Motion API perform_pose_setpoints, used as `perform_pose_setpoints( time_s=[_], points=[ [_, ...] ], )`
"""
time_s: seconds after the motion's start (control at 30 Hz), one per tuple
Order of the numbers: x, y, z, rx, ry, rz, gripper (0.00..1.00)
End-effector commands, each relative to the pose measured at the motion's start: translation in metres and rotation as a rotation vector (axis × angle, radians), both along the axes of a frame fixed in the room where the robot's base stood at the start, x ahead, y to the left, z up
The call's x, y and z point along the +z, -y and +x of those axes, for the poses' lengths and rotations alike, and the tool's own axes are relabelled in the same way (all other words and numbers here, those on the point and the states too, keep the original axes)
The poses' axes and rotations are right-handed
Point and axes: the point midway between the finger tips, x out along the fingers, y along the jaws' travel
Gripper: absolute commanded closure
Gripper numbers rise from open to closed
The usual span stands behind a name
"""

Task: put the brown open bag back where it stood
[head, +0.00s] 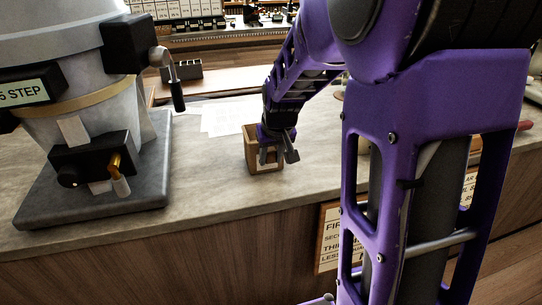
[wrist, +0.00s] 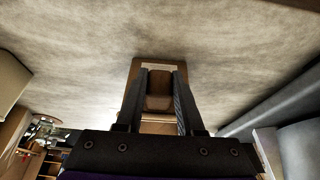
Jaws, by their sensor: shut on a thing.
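In the wrist view my gripper (wrist: 161,76) has one finger on each side of the bag (wrist: 152,64), whose open top faces the camera. The fingers and wrist hide part of the bag.
A large grinder-like machine (head: 88,120) on a dark base stands left of the bag. White papers (head: 222,117) lie behind the bag. A small dark box (head: 181,72) stands further back. The pale counter (head: 205,165) is bare between machine and bag. A lettered sign (head: 329,240) is on the counter front.

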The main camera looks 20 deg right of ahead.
Motion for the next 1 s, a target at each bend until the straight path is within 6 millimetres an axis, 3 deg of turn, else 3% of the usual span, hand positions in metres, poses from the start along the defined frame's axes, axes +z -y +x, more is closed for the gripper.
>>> perform_pose_setpoints(
  time_s=[0.23, 0.27, 0.4, 0.47, 1.0],
  points=[
    [-0.0044, 0.0, 0.0001, 0.0, 0.0, 0.0, 1.0],
    [-0.0042, 0.0, 0.0001, 0.0, 0.001, 0.0, 0.61],
    [-0.0036, 0.0, 0.0001, 0.0, 0.0, 0.0, 0.36],
    [-0.0036, 0.0, 0.0001, 0.0, 0.0, 0.0, 0.28],
    [0.004, 0.0, 0.0007, 0.0, 0.001, 0.0, 0.28]
  ],
)
